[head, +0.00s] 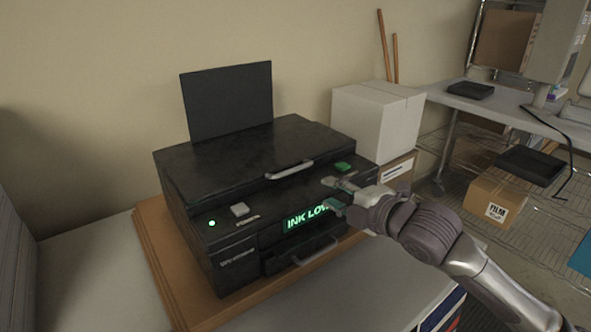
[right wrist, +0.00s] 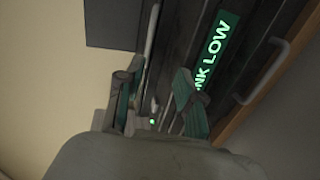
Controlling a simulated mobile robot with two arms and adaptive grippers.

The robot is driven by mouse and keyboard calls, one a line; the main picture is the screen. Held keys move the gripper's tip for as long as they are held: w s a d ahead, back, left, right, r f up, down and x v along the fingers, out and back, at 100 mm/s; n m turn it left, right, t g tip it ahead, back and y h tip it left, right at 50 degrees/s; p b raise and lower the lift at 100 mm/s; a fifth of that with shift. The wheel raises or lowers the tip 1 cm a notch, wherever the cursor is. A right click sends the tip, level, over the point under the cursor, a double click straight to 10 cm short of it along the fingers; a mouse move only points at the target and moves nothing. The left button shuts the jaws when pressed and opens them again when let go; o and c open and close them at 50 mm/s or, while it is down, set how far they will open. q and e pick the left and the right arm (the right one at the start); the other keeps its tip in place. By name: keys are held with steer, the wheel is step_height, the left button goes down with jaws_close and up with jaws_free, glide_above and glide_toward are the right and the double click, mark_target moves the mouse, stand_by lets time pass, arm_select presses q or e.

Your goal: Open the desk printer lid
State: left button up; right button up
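The black desk printer (head: 218,262) stands on a wooden board, and its "INK LOW" panel glows green. Its lid (head: 250,155) lies shut, with a pale bar handle (head: 290,169) on the front edge. My right gripper (head: 331,192) is at the printer's front right, to the right of the handle and near the display. In the right wrist view its two fingers (right wrist: 158,82) are apart with nothing held between them. A pale bar, probably the lid handle (right wrist: 151,35), shows near the left finger's tip; I cannot tell whether they touch. My left gripper is not in view.
A black panel (head: 229,101) stands upright behind the lid. A white box (head: 376,122) stands behind and right of the printer. A lower drawer handle (head: 316,250) sticks out in front. The grey tabletop (head: 85,270) is clear at left.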

mark_target(297, 170)
steer(key=shift+n, duration=0.4)
steer(key=p+x, duration=0.1)
steer(key=x, duration=0.3)
steer(key=r+p+x, duration=0.1)
steer(key=x, duration=0.3)
steer(key=r+p+x, duration=0.1)
steer(key=x, duration=0.3)
steer(key=shift+w+p, duration=0.3)
steer(key=shift+w, duration=0.15)
steer(key=shift+x, duration=0.8)
steer(key=shift+f, duration=0.1)
jaws_close()
